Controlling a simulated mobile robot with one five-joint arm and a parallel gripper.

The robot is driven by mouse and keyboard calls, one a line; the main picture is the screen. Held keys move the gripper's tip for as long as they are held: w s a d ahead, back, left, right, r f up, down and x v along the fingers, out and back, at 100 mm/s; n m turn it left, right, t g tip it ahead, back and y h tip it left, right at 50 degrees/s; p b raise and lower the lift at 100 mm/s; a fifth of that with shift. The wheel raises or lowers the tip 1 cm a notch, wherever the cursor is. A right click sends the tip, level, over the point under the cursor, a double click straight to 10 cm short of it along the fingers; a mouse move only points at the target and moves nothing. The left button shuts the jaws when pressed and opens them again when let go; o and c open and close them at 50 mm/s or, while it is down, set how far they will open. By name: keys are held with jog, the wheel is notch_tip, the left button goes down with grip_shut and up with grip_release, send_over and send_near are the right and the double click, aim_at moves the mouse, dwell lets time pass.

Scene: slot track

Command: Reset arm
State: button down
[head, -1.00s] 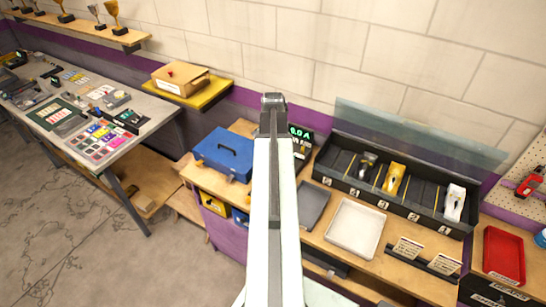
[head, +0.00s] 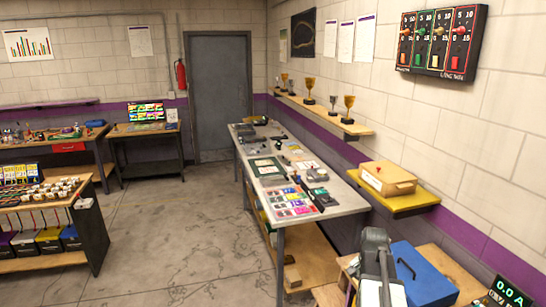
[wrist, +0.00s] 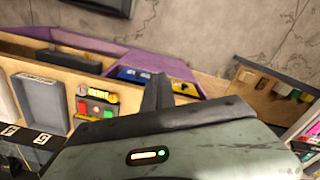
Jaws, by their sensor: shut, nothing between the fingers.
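My gripper (wrist: 157,92) shows in the wrist view as dark fingers pressed together, pointing away over the bench's edge. Nothing is between them. The grey-green housing with a small lit indicator fills the lower part of that view. In the head view my arm stands at the bottom right, in front of a blue toolbox (head: 426,278); the fingertips cannot be made out there. In the wrist view, a grey tray (wrist: 40,102) and a small panel with red and green buttons (wrist: 95,104) lie to the left of the fingers.
A long grey table (head: 300,172) with cards and tools runs along the right wall. A cardboard box (head: 388,178) sits on a yellow shelf (head: 410,203). A display (head: 510,292) stands at bottom right. A rack table (head: 40,190) stands at left. The concrete floor (head: 180,235) between is open.

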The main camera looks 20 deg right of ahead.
jog(key=a+f+n+b, duration=0.3)
jog(key=a+f+n, duration=0.1)
jog(key=a, duration=0.6)
jog(key=w+a+f+n+b, duration=0.1)
jog(key=a+f+n+b, duration=0.2)
jog(key=a, duration=0.7)
jog(key=w+a+f+n+b, duration=0.1)
jog(key=a+f+n+b, duration=0.2)
jog(key=a, duration=0.8)
jog(key=shift+f+n, duration=0.9)
jog(key=shift+n, duration=0.3)
